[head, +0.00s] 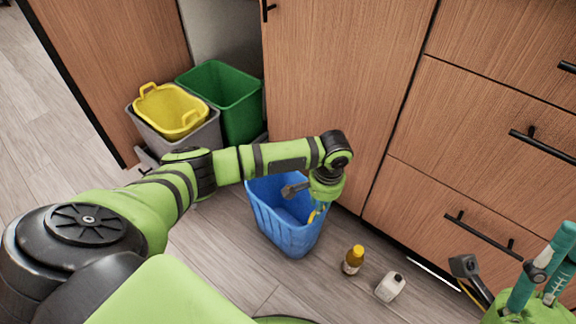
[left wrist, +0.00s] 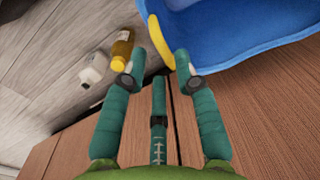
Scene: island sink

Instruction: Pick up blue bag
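The blue bag (head: 287,232), an open tub-like container, stands on the floor in front of the cabinet. It has a yellow handle (left wrist: 161,42) on its rim. My left gripper (head: 318,208) is above the bag's right side in the head view, pointing down. In the left wrist view, my left gripper (left wrist: 160,62) has its teal fingers spread apart, with the yellow handle between or just past the tips. I cannot tell if they touch it. The bag's blue wall (left wrist: 225,30) fills the top right there.
A brown bottle with a yellow cap (head: 353,260) and a white bottle (head: 390,287) stand on the floor right of the bag. A green bin (head: 240,100) and a yellow basket (head: 168,108) in a grey bin (head: 150,138) are behind my left arm. Wooden drawers (head: 470,200) border the right.

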